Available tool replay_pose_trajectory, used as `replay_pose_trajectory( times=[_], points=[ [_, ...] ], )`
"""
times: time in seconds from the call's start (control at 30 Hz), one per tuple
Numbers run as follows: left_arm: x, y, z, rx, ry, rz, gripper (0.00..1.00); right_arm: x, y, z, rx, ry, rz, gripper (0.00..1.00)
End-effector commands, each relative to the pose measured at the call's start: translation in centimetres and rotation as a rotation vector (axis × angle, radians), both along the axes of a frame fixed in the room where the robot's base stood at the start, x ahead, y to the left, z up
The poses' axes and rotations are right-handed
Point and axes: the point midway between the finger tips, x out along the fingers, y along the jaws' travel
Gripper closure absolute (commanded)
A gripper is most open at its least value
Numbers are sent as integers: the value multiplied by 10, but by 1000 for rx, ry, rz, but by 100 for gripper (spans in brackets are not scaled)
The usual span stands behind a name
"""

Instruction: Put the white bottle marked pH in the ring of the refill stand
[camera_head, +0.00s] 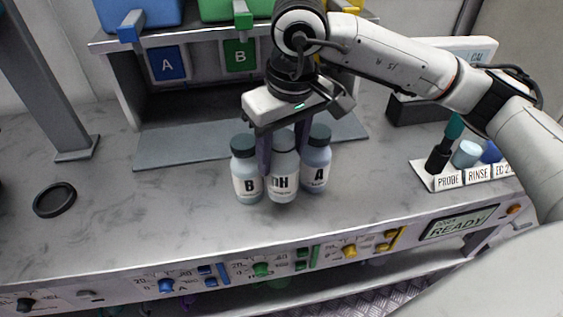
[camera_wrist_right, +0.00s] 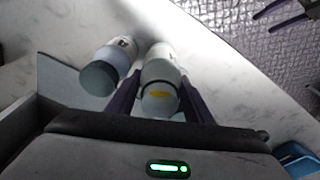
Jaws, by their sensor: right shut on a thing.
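The white bottle marked pH (camera_head: 284,180) stands upright between two like bottles, B (camera_head: 246,178) on its left and A (camera_head: 317,165) on its right. My right gripper (camera_head: 283,158) reaches down from above and is shut on the pH bottle, one dark finger on each side. In the wrist view the pH bottle (camera_wrist_right: 160,72) lies between the fingers, with bottle A (camera_wrist_right: 108,65) to the left. I cannot tell whether its base touches the bench. A dark ring (camera_head: 39,207) is at the far left. Purple finger-like parts (camera_wrist_right: 275,8) may be my left gripper.
The grey bench (camera_head: 150,220) is clear between the ring and the bottles. An upright post (camera_head: 55,85) stands at left. A rack with A and B signs (camera_head: 165,63) is behind. A probe and rinse holder (camera_head: 447,182) is at right. Knobs line the front edge.

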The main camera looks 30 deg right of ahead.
Motion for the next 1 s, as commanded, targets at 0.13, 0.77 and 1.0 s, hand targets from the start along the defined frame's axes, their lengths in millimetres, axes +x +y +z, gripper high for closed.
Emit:
replay_pose_trajectory(
  times=[0.13, 0.77, 1.0],
  points=[
    [0, 0, 3, 1, 0, -1, 32, -1, -1, -22, -1, 4, 0, 89],
    [3, 0, 0, 0, -5, 0, 32, 0, 0, -32, -1, 1, 0, 46],
    [3, 0, 6, 1, -4, 0, 32, 0, 0, -27, -1, 1, 0, 46]
  ],
)
